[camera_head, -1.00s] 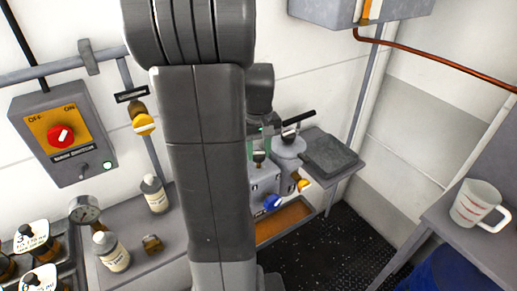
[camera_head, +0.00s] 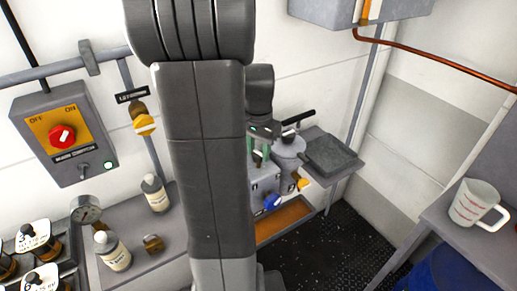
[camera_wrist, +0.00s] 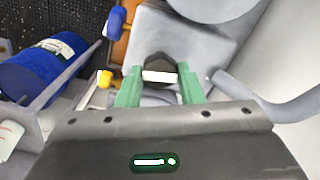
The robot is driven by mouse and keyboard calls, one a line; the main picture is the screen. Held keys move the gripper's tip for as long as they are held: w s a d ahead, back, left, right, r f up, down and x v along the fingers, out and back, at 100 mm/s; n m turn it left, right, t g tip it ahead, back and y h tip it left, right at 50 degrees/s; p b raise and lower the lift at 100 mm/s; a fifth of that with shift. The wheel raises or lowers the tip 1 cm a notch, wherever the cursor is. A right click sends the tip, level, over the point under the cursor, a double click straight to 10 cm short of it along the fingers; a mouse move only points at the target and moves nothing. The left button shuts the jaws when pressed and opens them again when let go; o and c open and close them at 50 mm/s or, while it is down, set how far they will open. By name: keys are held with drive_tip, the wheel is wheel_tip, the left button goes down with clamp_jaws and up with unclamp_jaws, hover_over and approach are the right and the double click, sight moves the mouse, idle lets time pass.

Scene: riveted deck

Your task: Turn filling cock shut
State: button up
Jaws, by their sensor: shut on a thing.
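My gripper (camera_head: 258,149) is lowered over the grey apparatus (camera_head: 265,182) at the back, partly hidden behind my arm in the head view. In the wrist view its green fingers (camera_wrist: 158,92) stand on both sides of a black knob with a pale bar (camera_wrist: 157,76), and it is shut on this knob. The knob, apparently the filling cock's handle, also shows small between the fingers in the head view (camera_head: 258,156). The cock's body below it is mostly hidden. A blue tap handle (camera_head: 272,202) and a yellow one (camera_head: 303,185) sit on the apparatus's front.
A grey cylindrical pot (camera_head: 288,151) with a black handle stands close beside my gripper. An orange-brown tray (camera_head: 285,222) lies below. The main switch box (camera_head: 64,137), bottles (camera_head: 112,251) and a gauge (camera_head: 86,208) are at left. A measuring jug (camera_head: 474,204) is at right.

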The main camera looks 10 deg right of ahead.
sight(259, 152)
drive_tip(key=shift+r+m, duration=0.1)
drive_tip(key=shift+m, duration=1.1)
drive_tip(key=o, duration=1)
wheel_tip(259, 152, up, 14)
wheel_tip(259, 152, down, 14)
drive_tip(key=shift+f, duration=0.1)
idle(0.3)
